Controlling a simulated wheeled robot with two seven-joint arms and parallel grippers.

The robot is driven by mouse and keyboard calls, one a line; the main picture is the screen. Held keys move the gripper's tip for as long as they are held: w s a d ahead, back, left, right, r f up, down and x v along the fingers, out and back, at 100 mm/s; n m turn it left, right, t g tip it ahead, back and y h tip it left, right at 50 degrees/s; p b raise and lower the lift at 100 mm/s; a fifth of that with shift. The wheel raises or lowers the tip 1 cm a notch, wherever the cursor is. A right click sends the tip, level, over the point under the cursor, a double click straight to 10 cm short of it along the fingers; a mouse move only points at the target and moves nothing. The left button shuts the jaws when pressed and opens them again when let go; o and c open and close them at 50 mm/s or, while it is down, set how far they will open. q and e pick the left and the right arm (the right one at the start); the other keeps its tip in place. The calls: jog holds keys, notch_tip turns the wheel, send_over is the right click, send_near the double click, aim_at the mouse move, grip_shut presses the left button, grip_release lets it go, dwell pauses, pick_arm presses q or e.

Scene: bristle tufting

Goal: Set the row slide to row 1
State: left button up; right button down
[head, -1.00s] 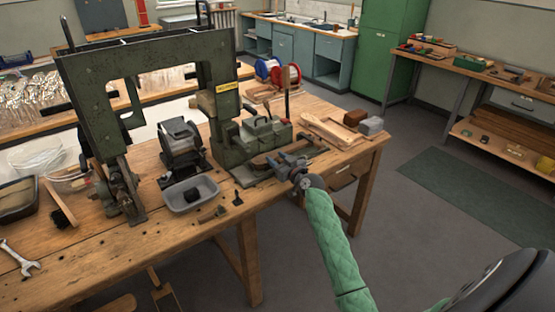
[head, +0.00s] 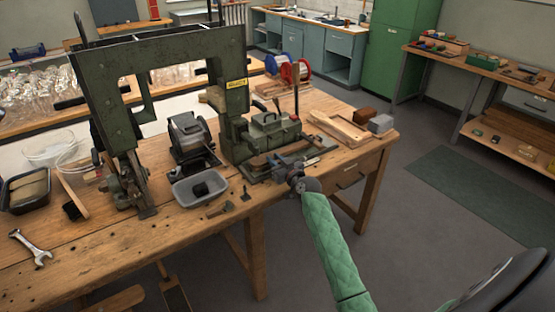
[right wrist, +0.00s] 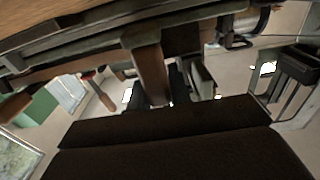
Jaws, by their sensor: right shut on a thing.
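The green tufting machine stands on the workbench, with its tall frame (head: 235,95) and its low base unit (head: 265,135). A row slide with a brown bar (head: 262,160) lies along the front of that base. My right gripper (head: 282,166) is at the front right of the slide, low over the bench edge. In the right wrist view a brown handle-like piece (right wrist: 150,72) sits between the dark fingers (right wrist: 160,92), which are shut on it. The fingers hide part of it, and row marks are too small to read. My left gripper is out of view.
A grey tray (head: 200,190) with a dark block, a dark motor unit (head: 190,140) and a wrench (head: 30,247) are on the bench. A wooden frame (head: 338,128) and small blocks (head: 381,124) are to the right. The floor right of the bench is clear.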

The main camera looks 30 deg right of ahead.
jog(key=c, duration=1.3)
grip_release()
jog(key=shift+s, duration=0.6)
jog(key=s, duration=0.1)
jog(key=s+b, duration=0.1)
jog(key=s, duration=0.3)
jog(key=shift+s+d+b, duration=0.25)
jog(key=shift+d+b, duration=0.05)
jog(key=shift+b, duration=0.05)
jog(key=shift+s, duration=0.55)
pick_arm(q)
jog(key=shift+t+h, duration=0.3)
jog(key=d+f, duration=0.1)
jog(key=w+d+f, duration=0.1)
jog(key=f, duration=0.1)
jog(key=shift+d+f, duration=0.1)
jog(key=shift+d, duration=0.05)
pick_arm(e)
jog(key=shift+s+f, duration=0.1)
